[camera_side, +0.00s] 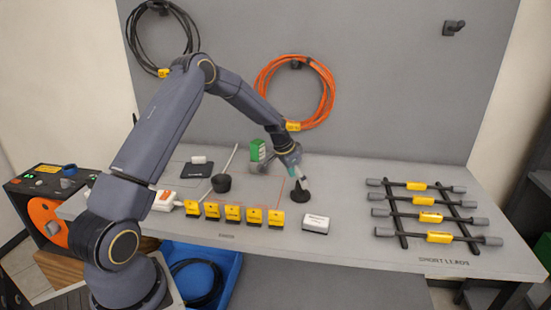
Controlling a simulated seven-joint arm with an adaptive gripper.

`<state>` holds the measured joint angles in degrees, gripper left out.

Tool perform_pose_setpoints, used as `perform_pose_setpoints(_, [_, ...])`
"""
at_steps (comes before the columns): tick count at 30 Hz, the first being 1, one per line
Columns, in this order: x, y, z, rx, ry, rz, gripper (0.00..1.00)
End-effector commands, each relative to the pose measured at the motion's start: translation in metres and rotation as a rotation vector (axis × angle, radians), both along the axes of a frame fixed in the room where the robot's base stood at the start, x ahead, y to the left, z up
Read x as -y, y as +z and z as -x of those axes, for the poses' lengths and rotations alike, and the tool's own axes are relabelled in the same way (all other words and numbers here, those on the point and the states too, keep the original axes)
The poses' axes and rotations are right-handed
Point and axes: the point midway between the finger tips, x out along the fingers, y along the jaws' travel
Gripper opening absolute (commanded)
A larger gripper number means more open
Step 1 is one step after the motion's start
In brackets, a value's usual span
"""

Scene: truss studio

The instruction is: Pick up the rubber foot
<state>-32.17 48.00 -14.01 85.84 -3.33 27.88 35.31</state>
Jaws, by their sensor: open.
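A small black foot-like piece (300,194), which looks like the rubber foot, stands on the grey table with a wide base and narrower top. My gripper (300,181) points down right above it, with open fingers at or around its top. I cannot tell from this view whether the fingers touch it.
Several yellow tagged blocks (232,213) line the front edge, left of a small white box (316,224). A green box (257,150) stands behind my gripper. A rack (390,209) of short leads lies at right; the table between is clear.

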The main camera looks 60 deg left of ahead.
Motion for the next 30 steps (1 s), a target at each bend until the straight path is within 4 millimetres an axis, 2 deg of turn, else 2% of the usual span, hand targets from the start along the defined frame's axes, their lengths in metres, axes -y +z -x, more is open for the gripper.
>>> perform_pose_setpoints(3, [0.004, -0.019, -0.007, -0.002, 0.000, 0.001, 0.70])
perform_pose_setpoints(6, [0.004, -0.029, -0.011, -0.001, -0.001, 0.000, 0.70])
perform_pose_setpoints(14, [0.004, -0.032, -0.013, 0.000, -0.001, -0.001, 0.70])
perform_pose_setpoints(30, [0.004, -0.031, -0.013, 0.000, 0.000, 0.000, 0.16])
